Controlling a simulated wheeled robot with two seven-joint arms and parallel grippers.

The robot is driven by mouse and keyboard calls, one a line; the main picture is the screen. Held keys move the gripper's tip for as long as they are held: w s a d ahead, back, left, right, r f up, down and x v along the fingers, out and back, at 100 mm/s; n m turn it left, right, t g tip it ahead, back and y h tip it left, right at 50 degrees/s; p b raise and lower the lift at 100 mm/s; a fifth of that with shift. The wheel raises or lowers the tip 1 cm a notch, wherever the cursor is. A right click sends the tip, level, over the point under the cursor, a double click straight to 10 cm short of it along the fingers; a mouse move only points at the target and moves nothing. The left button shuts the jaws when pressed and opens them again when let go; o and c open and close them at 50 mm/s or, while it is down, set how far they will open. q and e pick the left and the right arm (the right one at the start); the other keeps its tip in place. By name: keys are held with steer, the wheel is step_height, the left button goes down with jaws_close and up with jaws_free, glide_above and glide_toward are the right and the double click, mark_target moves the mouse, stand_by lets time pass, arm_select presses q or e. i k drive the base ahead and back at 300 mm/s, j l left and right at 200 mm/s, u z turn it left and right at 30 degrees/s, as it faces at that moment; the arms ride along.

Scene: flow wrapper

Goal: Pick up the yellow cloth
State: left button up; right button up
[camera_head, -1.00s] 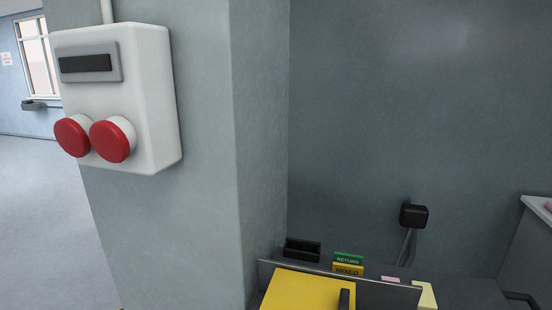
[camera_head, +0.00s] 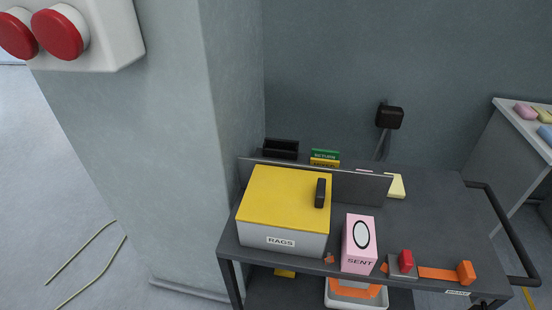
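No thing is plainly a yellow cloth. On the counter at the right edge, a small pale yellow item (camera_head: 541,114) lies between a pink item (camera_head: 525,110) and a blue item (camera_head: 545,134); it may be a folded cloth, but it is partly cut off by the frame. Another pale yellow flat item (camera_head: 397,187) lies on the cart behind the grey divider, partly hidden. Neither of my grippers is in view.
A dark cart (camera_head: 430,215) carries a RAGS box (camera_head: 285,200) with a shut yellow lid, a pink SENT box (camera_head: 358,243) and a red-and-orange device (camera_head: 405,262). A white bin (camera_head: 355,299) sits below. A pillar (camera_head: 140,150) stands left of the cart.

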mark_target(397, 191)
steer(key=i+l, duration=0.1)
steer(key=l, duration=0.25)
steer(key=i+l, duration=0.1)
steer(key=l, duration=0.2)
steer(key=i+l, duration=0.15)
steer(key=l, duration=0.2)
steer(key=i+l, duration=0.1)
steer(key=l, duration=0.25)
